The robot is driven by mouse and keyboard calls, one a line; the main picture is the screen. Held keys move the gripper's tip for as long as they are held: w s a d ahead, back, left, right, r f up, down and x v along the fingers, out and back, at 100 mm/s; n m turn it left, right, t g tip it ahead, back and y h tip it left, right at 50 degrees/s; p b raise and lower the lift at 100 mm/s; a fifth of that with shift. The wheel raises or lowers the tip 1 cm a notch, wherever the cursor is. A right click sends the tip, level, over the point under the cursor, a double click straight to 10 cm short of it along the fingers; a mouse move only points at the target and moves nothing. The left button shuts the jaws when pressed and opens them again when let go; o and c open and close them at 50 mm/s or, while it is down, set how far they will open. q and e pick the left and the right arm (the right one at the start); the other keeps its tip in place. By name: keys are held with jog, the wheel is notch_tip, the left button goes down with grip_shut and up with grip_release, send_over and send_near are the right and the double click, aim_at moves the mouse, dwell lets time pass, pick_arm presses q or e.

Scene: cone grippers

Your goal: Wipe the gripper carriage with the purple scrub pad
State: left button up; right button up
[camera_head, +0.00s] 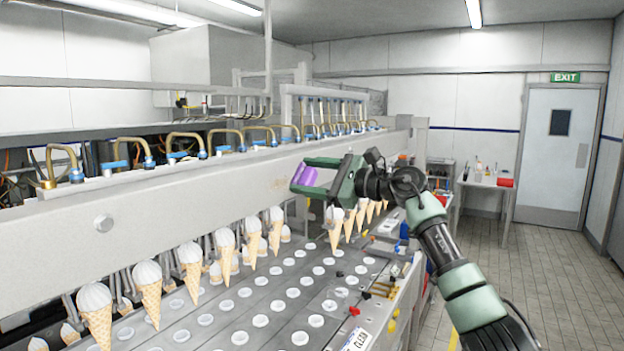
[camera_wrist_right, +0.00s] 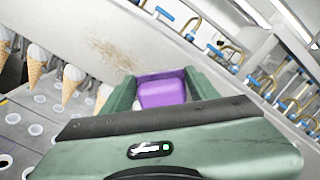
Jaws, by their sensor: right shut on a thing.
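The purple scrub pad (camera_head: 305,181) is held between the fingers of my right gripper (camera_head: 312,176), in front of the long pale gripper carriage (camera_head: 180,200). In the right wrist view the pad (camera_wrist_right: 162,92) sits between the two green fingers. A brownish smear (camera_wrist_right: 118,52) shows on the carriage face just beyond the pad in that view. I cannot tell whether the pad touches the carriage. My left gripper is not in view.
A row of ice cream cones (camera_head: 190,262) hangs below the carriage, over a conveyor plate with round holes (camera_head: 260,320). Brass pipes with blue fittings (camera_head: 185,145) line the top of the carriage. A side table (camera_head: 487,183) and a door (camera_head: 556,150) stand at the back right. The tiled floor at right is clear.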

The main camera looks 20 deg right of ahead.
aim_at(263, 185)
jog(key=shift+s+a+b, duration=0.3)
jog(key=shift+s+a, duration=0.3)
jog(key=shift+a, duration=0.2)
jog(key=shift+s+a+f+b, duration=0.15)
jog(key=shift+s+a+b, duration=0.2)
jog(key=shift+a+b, duration=0.1)
jog(key=shift+s+a+b, duration=0.5)
jog(key=shift+s+a, duration=0.4)
jog(key=shift+a, duration=0.2)
jog(key=shift+s+a+b, duration=0.45)
jog(key=shift+s+a, duration=0.4)
jog(key=shift+a, duration=0.25)
jog(key=shift+s+a+b, duration=0.6)
jog(key=shift+s+a, duration=0.1)
jog(key=shift+a, duration=0.2)
jog(key=shift+s+a, duration=0.3)
jog(key=shift+a, duration=0.1)
jog(key=shift+d, duration=0.1)
jog(key=shift+s+d+b, duration=0.35)
jog(key=shift+s+b, duration=0.1)
jog(key=shift+b, duration=0.2)
jog(key=shift+b+v, duration=1)
jog(key=shift+v, duration=1.3)
